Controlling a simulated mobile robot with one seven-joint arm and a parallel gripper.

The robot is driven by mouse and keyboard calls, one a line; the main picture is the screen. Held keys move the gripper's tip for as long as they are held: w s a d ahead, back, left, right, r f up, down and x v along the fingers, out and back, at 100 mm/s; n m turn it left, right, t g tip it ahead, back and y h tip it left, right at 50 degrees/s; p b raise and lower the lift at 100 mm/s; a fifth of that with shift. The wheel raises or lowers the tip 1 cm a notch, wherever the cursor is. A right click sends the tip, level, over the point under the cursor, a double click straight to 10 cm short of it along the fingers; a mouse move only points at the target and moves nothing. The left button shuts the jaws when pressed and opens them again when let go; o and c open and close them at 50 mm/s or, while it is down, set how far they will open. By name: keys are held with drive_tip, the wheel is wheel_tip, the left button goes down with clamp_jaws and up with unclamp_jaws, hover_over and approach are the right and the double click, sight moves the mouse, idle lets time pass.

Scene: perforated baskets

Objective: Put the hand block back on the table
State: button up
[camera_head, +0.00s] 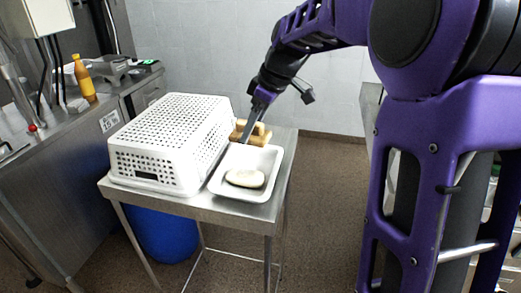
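Tan, wood-like blocks (259,136) sit at the back of the metal table (207,204), behind the white tray. One of them may be the hand block, but I cannot tell for sure. My gripper (244,138) points down at the left end of these blocks, over the tray's back edge. Its fingers are small and seen edge-on, and I cannot tell whether they touch or hold a block. The shallow white tray (221,187) stands at the table's right side.
A white perforated basket (157,159) stands upside down on the table's left. A blue drum (163,235) is under the table. A steel counter (60,150) at the left carries an orange bottle (84,80) and a scale-like device (112,68). The floor right of the table is clear.

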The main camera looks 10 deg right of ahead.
drive_tip(key=w+d+m+t+h, duration=0.1)
drive_tip(key=w+d+m, duration=0.25)
drive_tip(key=w, duration=0.35)
drive_tip(key=w+d+m+t+h, duration=0.1)
drive_tip(key=w+d+m, duration=0.25)
drive_tip(key=w, duration=0.25)
drive_tip(key=b, duration=0.1)
hover_over(270, 143)
drive_tip(key=shift+m, duration=0.4)
wheel_tip(270, 143, down, 6)
drive_tip(key=shift+s+r, duration=0.1)
drive_tip(key=shift+r, duration=0.05)
drive_tip(key=shift+f, duration=2.3)
drive_tip(key=shift+f+b, duration=0.1)
drive_tip(key=shift+b, duration=0.2)
drive_tip(key=o, duration=1.4)
drive_tip(key=shift+s+r, duration=0.1)
drive_tip(key=shift+r, duration=0.4)
drive_tip(key=v, duration=1.1)
drive_tip(key=shift+p, duration=0.45)
drive_tip(key=shift+a+r, duration=0.1)
drive_tip(key=shift+r, duration=0.05)
